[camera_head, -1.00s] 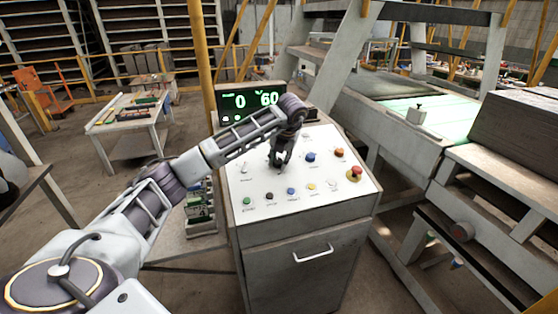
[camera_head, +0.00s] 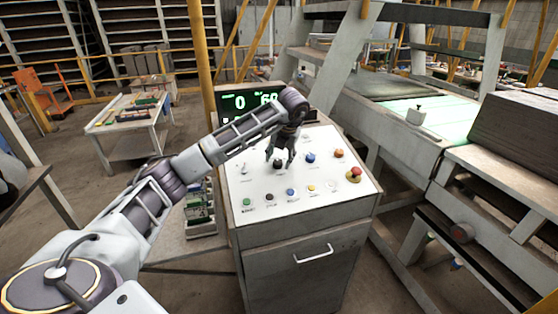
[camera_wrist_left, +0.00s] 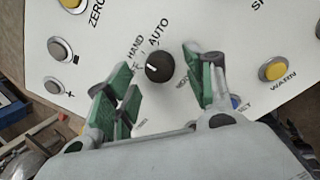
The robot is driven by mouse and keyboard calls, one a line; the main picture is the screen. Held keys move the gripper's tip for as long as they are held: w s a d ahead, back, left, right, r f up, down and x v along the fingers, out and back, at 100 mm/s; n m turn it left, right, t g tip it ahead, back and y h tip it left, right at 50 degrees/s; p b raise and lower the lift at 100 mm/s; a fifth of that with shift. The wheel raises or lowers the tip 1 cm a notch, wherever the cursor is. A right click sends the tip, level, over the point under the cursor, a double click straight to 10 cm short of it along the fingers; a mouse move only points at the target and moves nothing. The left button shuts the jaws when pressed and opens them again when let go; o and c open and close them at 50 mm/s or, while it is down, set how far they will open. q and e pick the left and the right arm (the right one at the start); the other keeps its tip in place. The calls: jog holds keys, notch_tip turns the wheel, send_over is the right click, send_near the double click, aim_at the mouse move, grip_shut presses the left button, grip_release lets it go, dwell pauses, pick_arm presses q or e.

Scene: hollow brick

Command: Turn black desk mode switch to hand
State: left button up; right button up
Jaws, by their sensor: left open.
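The black mode switch (camera_head: 278,163) is a round knob on the white sloped top of the control desk (camera_head: 255,187). In the left wrist view the knob (camera_wrist_left: 160,67) sits near the middle, with the labels HAND and AUTO printed beside it. A short white mark shows on the knob; I cannot tell for sure which label it points at. My left gripper (camera_head: 280,157) is open above the knob. Its green-padded fingers (camera_wrist_left: 160,85) stand apart on either side of the knob, with gaps between them and it. My right gripper is not in view.
A red mushroom button (camera_head: 354,174) on a yellow base is at the desk's right. Blue (camera_head: 310,157) and orange-red (camera_head: 339,153) buttons lie right of the gripper, and a row of small buttons runs along the front. A display (camera_head: 240,103) stands behind, partly covered by my arm.

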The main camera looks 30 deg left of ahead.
pick_arm(q)
jog(key=v, duration=1)
dwell(0.4)
dwell(0.6)
